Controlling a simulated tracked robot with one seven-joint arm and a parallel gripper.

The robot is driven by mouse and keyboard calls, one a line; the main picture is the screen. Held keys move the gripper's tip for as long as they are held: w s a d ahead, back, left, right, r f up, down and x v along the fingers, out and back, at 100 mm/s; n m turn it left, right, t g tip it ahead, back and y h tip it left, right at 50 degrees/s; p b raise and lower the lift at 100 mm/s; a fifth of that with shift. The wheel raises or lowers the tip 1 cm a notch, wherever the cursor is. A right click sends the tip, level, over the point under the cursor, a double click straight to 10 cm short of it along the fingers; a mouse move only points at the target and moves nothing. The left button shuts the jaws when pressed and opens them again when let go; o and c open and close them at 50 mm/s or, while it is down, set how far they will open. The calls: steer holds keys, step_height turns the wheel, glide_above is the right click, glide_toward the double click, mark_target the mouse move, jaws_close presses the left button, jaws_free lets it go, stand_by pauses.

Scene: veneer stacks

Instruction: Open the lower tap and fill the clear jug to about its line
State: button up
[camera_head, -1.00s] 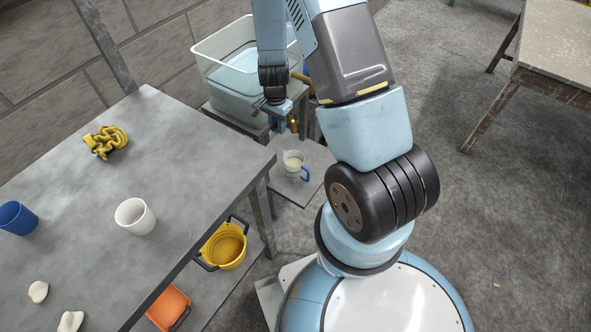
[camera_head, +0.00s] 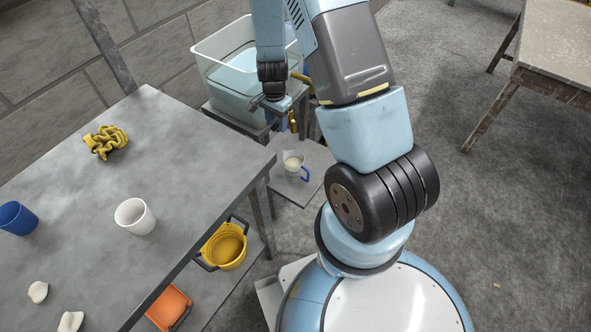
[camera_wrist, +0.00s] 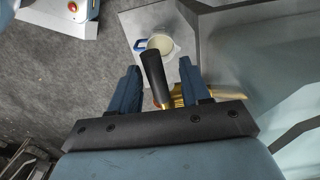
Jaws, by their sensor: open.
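The clear jug (camera_head: 292,163) with a blue handle stands on a low grey board below the tank. It also shows in the wrist view (camera_wrist: 161,45), with something pale inside; its line and exact level are too small to read. A brass tap (camera_head: 294,125) sits above the jug, partly behind my gripper. In the wrist view its brass body (camera_wrist: 178,96) and black lever (camera_wrist: 154,78) show. My gripper (camera_wrist: 160,85) is open, one finger either side of the lever, with gaps visible. I cannot make out running water.
A clear tank (camera_head: 222,84) of bluish water stands behind the tap. Another brass fitting (camera_head: 301,77) shows higher up. A yellow bucket (camera_head: 225,247) sits below.

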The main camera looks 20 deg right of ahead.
steer(key=shift+r, duration=2.9)
steer(key=shift+r, duration=0.4)
steer(key=s+r+n+t+y, duration=0.1)
steer(key=s+r+n, duration=0.2)
steer(key=r, duration=0.9)
steer(key=s+r+n+t, duration=0.2)
steer(key=s+r+n, duration=0.15)
steer(key=r, duration=0.85)
steer(key=s+r+n+t, duration=0.1)
steer(key=s+r+n, duration=0.1)
steer(key=s+r, duration=0.4)
steer(key=s+d+r+n+t+h, duration=0.1)
steer(key=s+r+n, duration=0.2)
steer(key=s+r, duration=0.4)
steer(key=s, duration=0.3)
steer(key=shift+s+d+r+t, duration=0.3)
steer(key=shift+s, duration=0.1)
